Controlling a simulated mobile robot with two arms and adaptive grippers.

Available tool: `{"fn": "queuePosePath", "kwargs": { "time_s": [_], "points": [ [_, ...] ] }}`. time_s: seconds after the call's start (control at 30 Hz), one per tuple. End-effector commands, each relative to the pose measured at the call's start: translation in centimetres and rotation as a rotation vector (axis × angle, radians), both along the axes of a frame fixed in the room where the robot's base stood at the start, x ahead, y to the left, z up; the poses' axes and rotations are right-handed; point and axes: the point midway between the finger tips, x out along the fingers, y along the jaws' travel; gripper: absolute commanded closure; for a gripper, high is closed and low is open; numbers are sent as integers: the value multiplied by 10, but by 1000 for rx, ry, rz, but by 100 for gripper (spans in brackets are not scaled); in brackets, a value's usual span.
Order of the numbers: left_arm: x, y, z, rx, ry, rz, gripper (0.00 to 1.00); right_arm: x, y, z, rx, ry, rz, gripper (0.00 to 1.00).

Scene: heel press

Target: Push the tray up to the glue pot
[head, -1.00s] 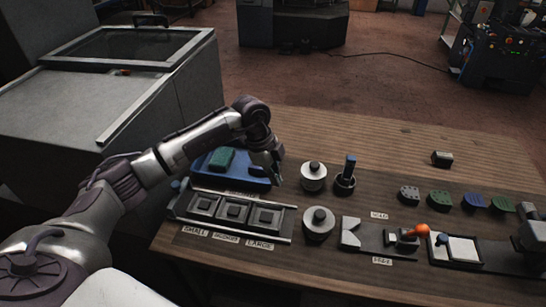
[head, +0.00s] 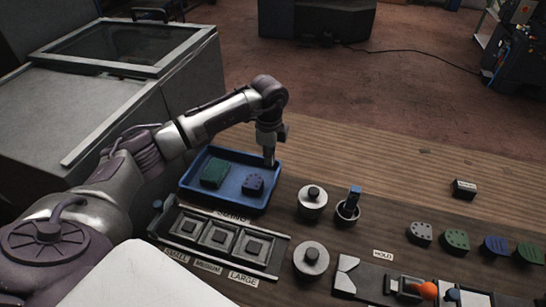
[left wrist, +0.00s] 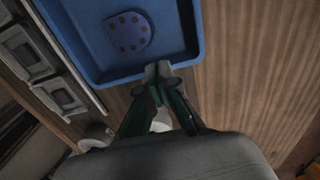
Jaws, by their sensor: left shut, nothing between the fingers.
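The blue tray (head: 225,202) lies on the wooden bench and holds a green block (head: 214,174) and a purple-blue heel piece with holes (head: 253,184). My left gripper (head: 269,162) is shut and empty, pointing down at the tray's right side near its far corner. In the left wrist view the fingertips (left wrist: 158,70) overlap the tray's rim (left wrist: 190,30); I cannot tell if they touch it. A dark cup with a blue-handled tool (head: 348,209), probably the glue pot, stands right of the tray, apart from it. My right gripper is not in view.
A rack of square blocks (head: 219,237) lies just in front of the tray. Heel pieces (head: 455,240) line the right. The bench's far side is clear.

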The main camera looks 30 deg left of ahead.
Motion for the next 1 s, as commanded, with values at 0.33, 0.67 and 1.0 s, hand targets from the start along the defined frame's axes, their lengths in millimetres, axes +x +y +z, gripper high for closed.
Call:
{"fn": "queuePosePath", "kwargs": {
  "time_s": [0.33, 0.67, 1.0],
  "points": [
    [-1, -1, -61, -2, 3, -2, 100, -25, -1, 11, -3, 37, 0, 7],
    [0, -1, -80, -2, 0, -2, 100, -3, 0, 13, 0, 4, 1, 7],
    [3, -11, -80, -3, -2, -5, 100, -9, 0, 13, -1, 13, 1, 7]
  ]
}}
